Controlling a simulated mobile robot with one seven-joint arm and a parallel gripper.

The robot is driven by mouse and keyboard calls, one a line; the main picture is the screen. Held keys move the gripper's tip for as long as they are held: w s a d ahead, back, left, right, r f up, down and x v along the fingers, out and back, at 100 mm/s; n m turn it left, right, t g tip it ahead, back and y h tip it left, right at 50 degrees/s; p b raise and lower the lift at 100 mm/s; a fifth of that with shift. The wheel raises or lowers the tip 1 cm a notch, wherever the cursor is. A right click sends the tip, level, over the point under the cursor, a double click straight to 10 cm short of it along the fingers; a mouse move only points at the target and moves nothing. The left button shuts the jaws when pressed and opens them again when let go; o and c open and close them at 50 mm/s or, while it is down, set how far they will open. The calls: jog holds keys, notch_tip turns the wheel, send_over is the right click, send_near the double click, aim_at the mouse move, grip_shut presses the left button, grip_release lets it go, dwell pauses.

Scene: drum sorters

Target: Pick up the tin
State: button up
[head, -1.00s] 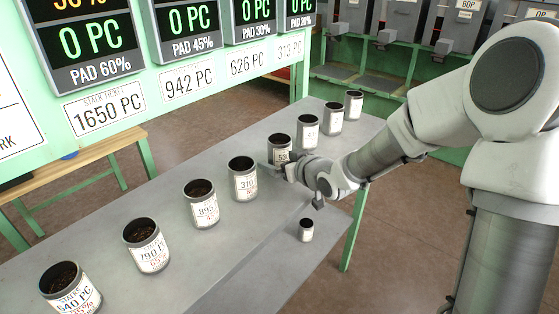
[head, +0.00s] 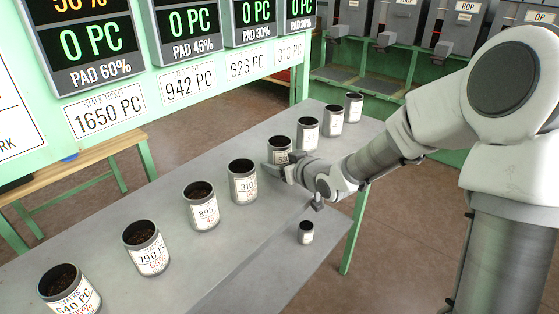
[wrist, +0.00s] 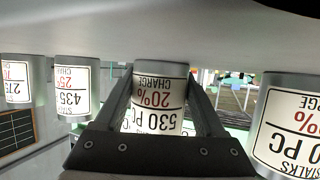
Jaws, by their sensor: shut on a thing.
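A grey tin with a white label (head: 281,143) stands in the row on the grey table, partly hidden by my gripper. In the wrist view, which is upside down, this tin (wrist: 160,92) reads "530 PC" and "20% CHARGE". My gripper (head: 272,166) reaches it from the front right. In the wrist view, my gripper's fingers (wrist: 158,82) lie along both sides of the tin and are shut on it. The tin looks upright, with no clear gap seen under it.
Neighbouring tins stand in the row, one labelled "310" (head: 242,181) and another (head: 308,134) behind. More tins stand on both sides. A small tin (head: 306,232) is on a lower grey surface (head: 265,268). A green-framed board with displays (head: 185,70) stands behind the table (head: 130,205).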

aim_at(287, 149)
jog(key=shift+r, duration=0.1)
jog(key=shift+r+p, duration=0.95)
jog(key=shift+r, duration=0.95)
jog(key=shift+d+r, duration=0.2)
jog(key=shift+r, duration=0.05)
jog(key=d+r+m+t+h+p, duration=0.1)
jog(key=d+r+m+h+p, duration=0.1)
jog(key=d, duration=0.6)
jog(key=w+d+r+m+t+h+p, duration=0.1)
jog(key=d+r+m+h+p, duration=0.2)
jog(key=d, duration=0.4)
jog(key=shift+d+r+m+h+p, duration=0.2)
jog(key=shift+d+m+h+p, duration=0.15)
jog(key=shift+m+h+p, duration=0.7)
jog(key=shift+n, duration=0.25)
